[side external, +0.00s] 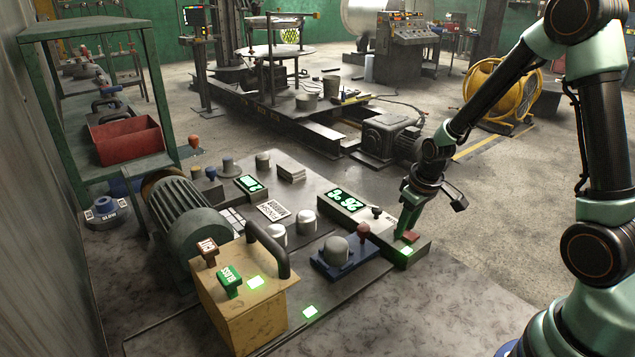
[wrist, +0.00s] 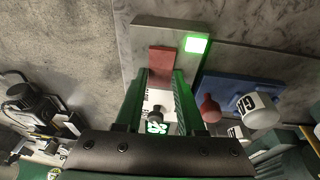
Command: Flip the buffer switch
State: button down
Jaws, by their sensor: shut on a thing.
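A red switch paddle (side external: 411,237) sits on the near right end of a grey control box (side external: 372,221), beside a lit green lamp (side external: 404,250). My gripper (side external: 404,229) reaches down to it from above. In the wrist view, my gripper's two green fingers (wrist: 162,78) are shut on the red paddle (wrist: 161,60), with the lamp (wrist: 196,44) just right of it. The paddle's lower part is hidden by the fingers. A green display (side external: 348,201) and a small dark knob (side external: 376,211) are on the same box.
A blue base with a grey cylinder (side external: 336,250) and a red-brown knob (side external: 363,230) stand left of my gripper. A yellow box (side external: 240,300) with a dark handle and a motor (side external: 187,215) stand further left.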

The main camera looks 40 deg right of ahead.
aim_at(413, 239)
jog(key=shift+d, duration=0.2)
jog(key=c, duration=0.5)
grip_release()
jog(key=v, duration=1.2)
jog(key=shift+s, duration=0.15)
jog(key=shift+a, duration=0.1)
jog(key=s+a+r+t, duration=0.1)
jog(key=s+a+r, duration=0.1)
jog(key=a, duration=0.1)
jog(key=s+a+r+t, duration=0.1)
jog(key=s+a+r, duration=0.1)
jog(key=a+r, duration=0.1)
jog(key=s+a+r+t, duration=0.1)
jog(key=s+a+r, duration=0.1)
jog(key=a+r, duration=0.1)
jog(key=shift+a+r+y, duration=0.25)
jog(key=shift+a+y, duration=0.15)
jog(key=shift+a, duration=0.45)
